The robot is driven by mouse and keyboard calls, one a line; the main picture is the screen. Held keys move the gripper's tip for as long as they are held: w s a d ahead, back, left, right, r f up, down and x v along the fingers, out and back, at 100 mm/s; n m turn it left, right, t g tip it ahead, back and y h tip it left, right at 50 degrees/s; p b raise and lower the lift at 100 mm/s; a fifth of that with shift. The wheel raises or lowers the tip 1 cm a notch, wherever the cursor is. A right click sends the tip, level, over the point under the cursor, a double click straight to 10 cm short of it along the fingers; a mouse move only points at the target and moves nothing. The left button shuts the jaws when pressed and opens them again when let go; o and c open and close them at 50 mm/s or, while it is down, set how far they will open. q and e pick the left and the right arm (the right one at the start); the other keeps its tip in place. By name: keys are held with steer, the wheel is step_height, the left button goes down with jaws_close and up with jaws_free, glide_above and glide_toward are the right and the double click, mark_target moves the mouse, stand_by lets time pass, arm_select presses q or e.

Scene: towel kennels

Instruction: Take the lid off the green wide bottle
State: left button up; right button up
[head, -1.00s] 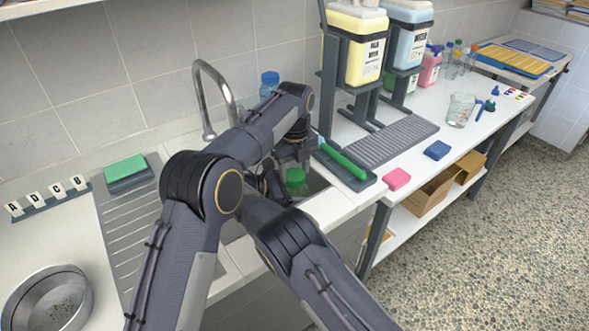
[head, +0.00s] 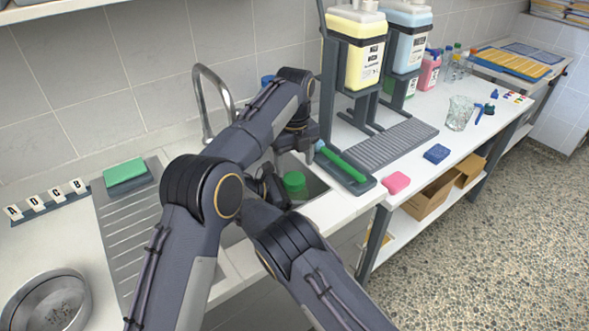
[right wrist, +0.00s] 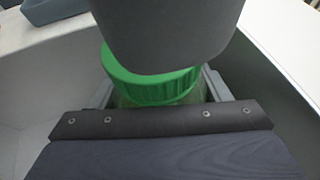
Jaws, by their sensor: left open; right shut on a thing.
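The green wide bottle stands in the sink with its green lid (head: 294,183) on top. In the right wrist view, the ribbed lid (right wrist: 150,84) sits on the pale clear neck of the bottle (right wrist: 160,102). My right gripper (head: 274,187) is shut on the bottle below the lid, with its fingers at both sides. My left gripper (head: 297,143) is open above the lid, apart from it in the head view. A grey part of my left arm hides the lid's top in the right wrist view. Most of the bottle's body is hidden.
The sink walls surround the bottle, and the tap (head: 214,95) rises behind my arms. A green-handled brush (head: 343,164) lies in a tray right of the sink. Dispenser stands (head: 372,110) rise beyond it. A green sponge (head: 124,172) and a steel bowl (head: 46,304) are at left.

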mark_target(294, 178)
arm_select(q)
steer(key=shift+a+r, duration=0.1)
steer(key=shift+r, duration=0.1)
steer(key=shift+c, duration=1.3)
steer(key=shift+d+r+m, duration=0.25)
steer(key=shift+r+m, duration=0.75)
steer(key=shift+a+r+m, duration=0.15)
steer(key=shift+r+m, duration=0.35)
steer(key=shift+r, duration=0.05)
steer(key=shift+f, duration=0.5)
step_height(294, 178, down, 7)
steer(key=shift+r, duration=0.15)
